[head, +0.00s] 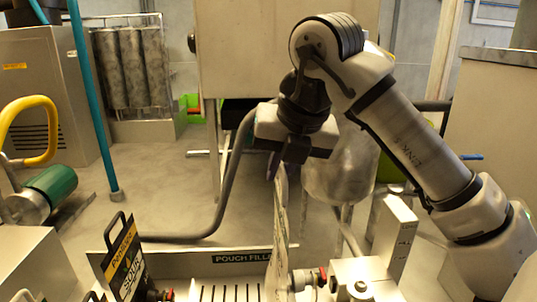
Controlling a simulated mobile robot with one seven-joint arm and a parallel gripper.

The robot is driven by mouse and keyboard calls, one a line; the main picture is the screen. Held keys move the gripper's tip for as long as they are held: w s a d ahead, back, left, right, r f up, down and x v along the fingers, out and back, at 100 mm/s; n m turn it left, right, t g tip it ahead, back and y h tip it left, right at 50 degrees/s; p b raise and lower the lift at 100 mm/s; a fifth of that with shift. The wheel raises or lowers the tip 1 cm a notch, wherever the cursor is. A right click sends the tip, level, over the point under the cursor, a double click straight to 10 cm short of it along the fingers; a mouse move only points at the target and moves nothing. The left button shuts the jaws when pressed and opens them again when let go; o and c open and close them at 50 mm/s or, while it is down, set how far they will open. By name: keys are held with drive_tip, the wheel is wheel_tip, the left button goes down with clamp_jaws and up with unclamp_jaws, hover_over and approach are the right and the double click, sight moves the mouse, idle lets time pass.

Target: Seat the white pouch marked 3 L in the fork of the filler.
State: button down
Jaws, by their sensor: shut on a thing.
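My gripper (277,172) points down near the middle of the view and is shut on a thin pale pouch (281,230). The pouch hangs upright and nearly edge-on, so no 3 L mark can be read on it. Its lower end comes down in front of the filler's panel, marked "POUCH FILL..." (240,258), beside a metal block with a red-tipped fitting (310,278). I cannot make out the fork, nor whether the pouch touches the filler.
A black handled pouch with a printed label (122,262) stands at the lower left. A slotted plate (228,293) lies at the bottom. An upright pale box (395,235) stands to the right. A teal pole (95,100) and a grey hose (228,185) are behind.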

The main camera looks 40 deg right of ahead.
drive_tip(key=shift+s+d+f, duration=0.2)
drive_tip(key=shift+s+d, duration=0.1)
drive_tip(key=shift+s, duration=0.15)
drive_tip(key=shift+s+d+f+b, duration=0.2)
drive_tip(key=shift+d+f+b, duration=0.15)
drive_tip(key=shift+f+b, duration=0.95)
drive_tip(key=shift+s+d+f+b, duration=0.15)
drive_tip(key=shift+d+f+b, duration=0.2)
drive_tip(key=shift+f+b, duration=0.9)
drive_tip(key=shift+s+d+f+b, duration=0.3)
drive_tip(key=shift+f+b, duration=0.55)
drive_tip(key=shift+f, duration=0.8)
drive_tip(key=shift+w+f+b, duration=0.1)
drive_tip(key=shift+f+b, duration=0.45)
drive_tip(key=shift+f, duration=0.1)
drive_tip(key=shift+r, duration=0.1)
drive_tip(key=c, duration=1.4)
unclamp_jaws()
drive_tip(key=shift+c, duration=0.2)
drive_tip(key=v, duration=1.3)
drive_tip(key=shift+r+b, duration=0.3)
drive_tip(key=shift+r, duration=0.05)
drive_tip(key=shift+s+d, duration=0.1)
drive_tip(key=shift+s, duration=0.15)
